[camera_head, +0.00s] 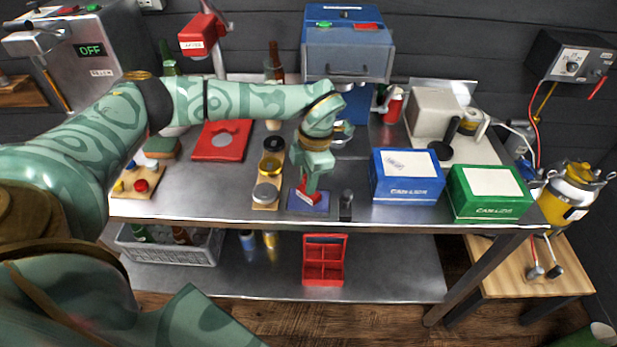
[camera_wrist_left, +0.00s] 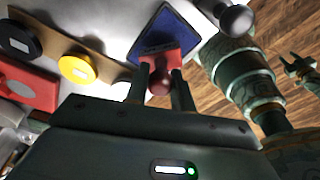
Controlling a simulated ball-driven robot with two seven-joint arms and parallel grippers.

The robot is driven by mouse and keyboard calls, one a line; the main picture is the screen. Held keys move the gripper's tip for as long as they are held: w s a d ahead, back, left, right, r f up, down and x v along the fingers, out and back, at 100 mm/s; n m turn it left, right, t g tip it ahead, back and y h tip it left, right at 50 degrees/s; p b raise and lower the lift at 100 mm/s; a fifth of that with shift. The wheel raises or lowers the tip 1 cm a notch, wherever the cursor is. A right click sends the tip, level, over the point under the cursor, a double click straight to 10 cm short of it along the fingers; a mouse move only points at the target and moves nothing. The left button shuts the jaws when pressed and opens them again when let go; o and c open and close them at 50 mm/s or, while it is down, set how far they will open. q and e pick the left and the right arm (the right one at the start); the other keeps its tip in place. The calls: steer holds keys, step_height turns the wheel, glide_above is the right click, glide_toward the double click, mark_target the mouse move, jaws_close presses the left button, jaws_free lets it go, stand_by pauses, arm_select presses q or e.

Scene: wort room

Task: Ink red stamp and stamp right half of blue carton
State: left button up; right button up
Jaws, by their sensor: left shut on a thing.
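My left gripper (camera_head: 312,184) is shut on the red stamp (camera_head: 309,196) and points down at the table's front edge. The left wrist view shows the stamp's round red handle (camera_wrist_left: 160,82) between the fingers (camera_wrist_left: 160,88). The stamp's red base is over a blue-edged square pad (camera_head: 295,207); I cannot tell whether it touches. The blue carton (camera_head: 407,188) stands to the right, with a white label on top and a dark mark on the label's left half; the right half looks blank. A small claw-like end, apparently my right gripper (camera_wrist_left: 299,69), shows in the left wrist view.
A dark grey-handled stamp (camera_head: 346,204) stands just right of the pad. A rack with black, yellow and grey round lids (camera_head: 269,166) is on the left. A green carton (camera_head: 490,192) stands right of the blue one. The table's front edge is close.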

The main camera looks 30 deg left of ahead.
arm_select(q)
steer(key=shift+f, duration=0.45)
stand_by(0.3)
stand_by(0.5)
steer(key=shift+s+f, duration=0.1)
stand_by(1.0)
step_height(320, 180, up, 7)
steer(key=p, duration=0.6)
steer(key=shift+p, duration=0.4)
